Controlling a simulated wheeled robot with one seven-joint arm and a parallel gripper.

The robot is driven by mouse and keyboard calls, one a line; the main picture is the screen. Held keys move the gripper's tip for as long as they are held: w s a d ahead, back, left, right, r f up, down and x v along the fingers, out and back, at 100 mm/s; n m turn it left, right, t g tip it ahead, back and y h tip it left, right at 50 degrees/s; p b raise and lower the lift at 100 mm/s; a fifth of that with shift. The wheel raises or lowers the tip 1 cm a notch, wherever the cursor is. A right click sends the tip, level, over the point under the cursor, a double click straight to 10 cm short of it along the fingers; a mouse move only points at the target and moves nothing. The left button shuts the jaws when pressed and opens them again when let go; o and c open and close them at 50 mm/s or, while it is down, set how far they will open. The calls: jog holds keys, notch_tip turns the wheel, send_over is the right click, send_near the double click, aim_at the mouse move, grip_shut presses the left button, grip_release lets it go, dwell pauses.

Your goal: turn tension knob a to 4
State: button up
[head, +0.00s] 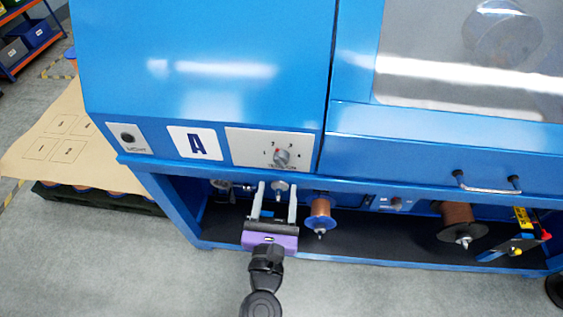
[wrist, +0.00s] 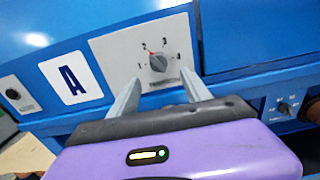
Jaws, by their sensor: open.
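Tension knob A (head: 282,157) is a grey round knob on a light plate (head: 245,148) beside the letter A label. In the wrist view the knob (wrist: 159,63) has a red mark at its upper left, pointing toward the 2. The numbers 1 to 4 run around it from left to right. My gripper (head: 276,186) is open and empty, its two grey fingers pointing at the panel. In the wrist view the fingertips (wrist: 160,78) appear just below the knob, one on each side, apart from it.
A dark round button (head: 127,138) is left of the A label. Below the panel, an open bay holds a copper spool (head: 320,215), a larger spool (head: 458,222) and another small knob (head: 396,203). A drawer handle (head: 487,185) sticks out at right. Grey floor (head: 150,270) is clear in front.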

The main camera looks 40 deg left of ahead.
aim_at(280, 166)
jog(key=shift+x, duration=3.9)
jog(key=shift+a+r, duration=0.1)
grip_shut()
